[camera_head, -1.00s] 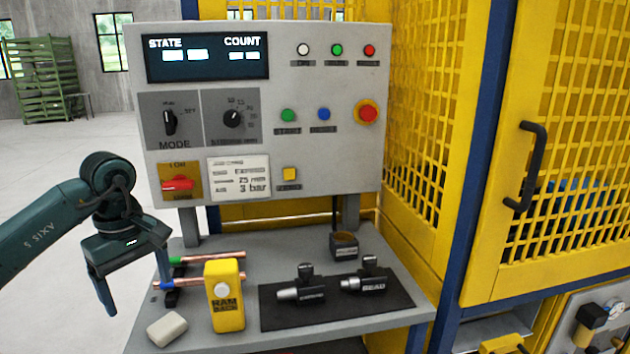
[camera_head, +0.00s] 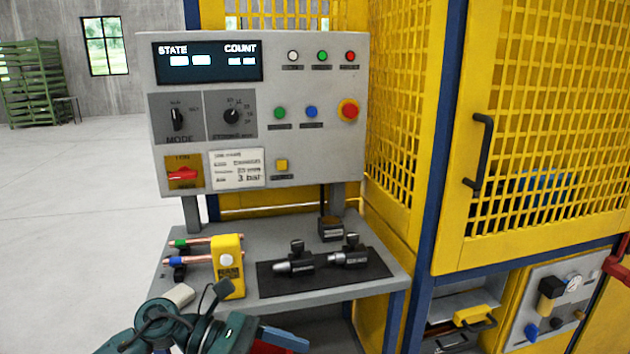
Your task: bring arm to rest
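My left arm is folded low at the bottom of the head view, in front of the bench (camera_head: 330,290). Its gripper (camera_head: 280,340) points right, with a blue finger showing and the rest cut off by the lower edge. I cannot tell whether it is open or shut. It is apart from the things on the bench as far as I can see. Two copper tubes, one with a green band (camera_head: 180,243) and one with a blue band (camera_head: 177,261), lie on dark supports at the bench's left.
A yellow block (camera_head: 229,270) and a pale block (camera_head: 179,294) stand near the tubes. Two dark tools lie on a black mat (camera_head: 375,268). The control panel (camera_head: 262,120) rises behind, and the yellow caged machine (camera_head: 545,130) stands right. Open floor lies left.

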